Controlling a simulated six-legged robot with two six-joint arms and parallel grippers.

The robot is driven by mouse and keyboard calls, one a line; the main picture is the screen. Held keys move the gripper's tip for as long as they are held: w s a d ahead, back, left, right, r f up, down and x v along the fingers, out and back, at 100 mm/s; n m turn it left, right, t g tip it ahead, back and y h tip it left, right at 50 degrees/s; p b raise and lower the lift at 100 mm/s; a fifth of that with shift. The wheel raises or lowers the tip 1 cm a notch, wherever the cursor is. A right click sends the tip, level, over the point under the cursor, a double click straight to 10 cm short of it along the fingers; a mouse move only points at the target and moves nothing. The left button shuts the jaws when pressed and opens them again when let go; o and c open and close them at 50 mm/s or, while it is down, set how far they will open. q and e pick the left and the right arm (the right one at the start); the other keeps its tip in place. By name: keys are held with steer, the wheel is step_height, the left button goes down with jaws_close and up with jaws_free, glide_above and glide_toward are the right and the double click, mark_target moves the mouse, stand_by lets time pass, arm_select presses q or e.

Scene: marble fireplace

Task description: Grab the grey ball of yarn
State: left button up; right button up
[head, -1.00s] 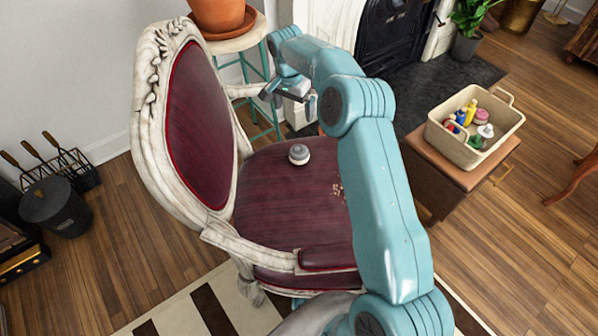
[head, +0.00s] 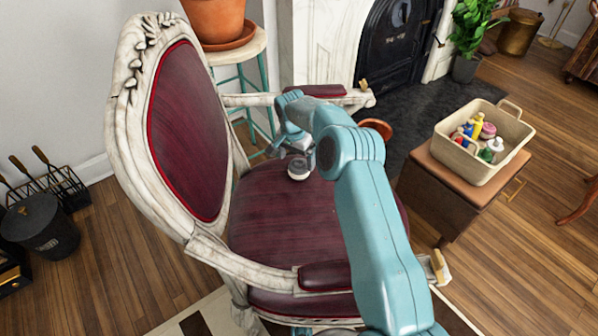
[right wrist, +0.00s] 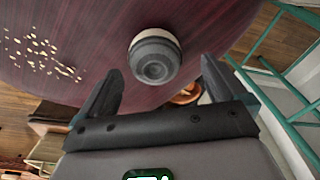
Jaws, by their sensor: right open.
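The grey ball of yarn (head: 299,168) is a small grey and whitish round thing on the dark red seat (head: 285,225) of the carved chair. In the right wrist view the ball (right wrist: 154,58) shows its grey side with a pale band. My right gripper (head: 287,146) is just above and behind the ball in the head view. In the right wrist view its two dark fingers (right wrist: 160,75) are spread, with the ball ahead between their tips and nothing held. Whether they touch it is unclear. My left gripper is not in view.
The chair's tall back (head: 190,130) and armrests (head: 325,275) surround the seat. Beyond it is a teal-legged stool (head: 245,50) with a terracotta pot (head: 214,18). A beige basket (head: 470,165) of bottles stands on a brown box at right. Small pale specks (right wrist: 40,50) lie on the seat.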

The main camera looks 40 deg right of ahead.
mark_target(299, 163)
steer(key=f, duration=0.1)
steer(key=f+b, duration=0.1)
steer(key=f, duration=0.1)
steer(key=f+b, duration=0.1)
steer(key=shift+s+d+f, duration=0.25)
steer(key=shift+d+f, duration=0.05)
steer(key=shift+f, duration=0.35)
steer(key=shift+r, duration=0.1)
steer(key=c, duration=1.1)
steer(key=shift+r, duration=0.1)
